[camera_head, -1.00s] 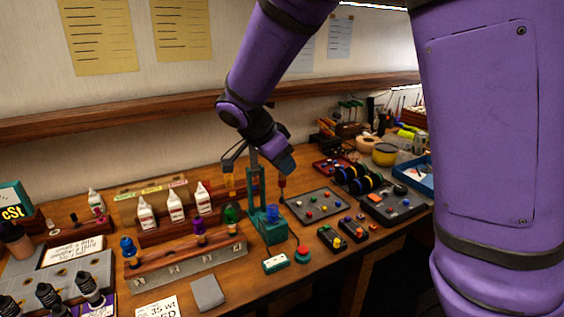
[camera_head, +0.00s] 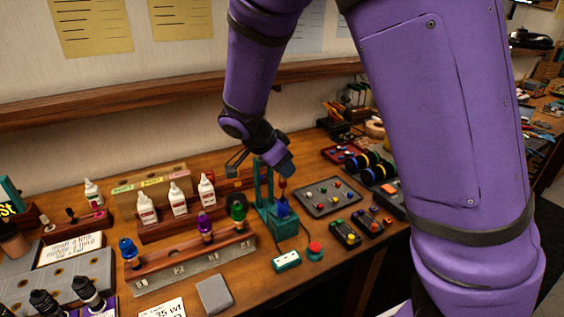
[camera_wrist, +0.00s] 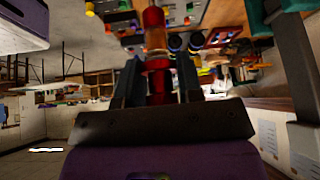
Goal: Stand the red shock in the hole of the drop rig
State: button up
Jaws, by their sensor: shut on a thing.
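My gripper (camera_wrist: 158,85) is shut on the red shock (camera_wrist: 154,18), whose red ends and amber middle show between the fingers in the wrist view. In the head view the red shock (camera_head: 282,184) hangs below my gripper, roughly upright. The teal drop rig (camera_head: 284,229) stands on the bench, with its tall frame (camera_head: 259,185) just left of the shock. The shock appears above the rig's base, over a blue part (camera_head: 283,208) there. I cannot see the hole or tell whether the shock touches anything.
A rack (camera_head: 190,267) with blue, purple and green shocks stands left of the rig. White bottles (camera_head: 179,201) stand behind it. A grey parts tray (camera_head: 326,197) lies to the right. A white-topped box (camera_head: 286,261) and red button (camera_head: 315,249) sit in front.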

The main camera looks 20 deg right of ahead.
aim_at(282, 187)
jog(key=shift+f, duration=1.6)
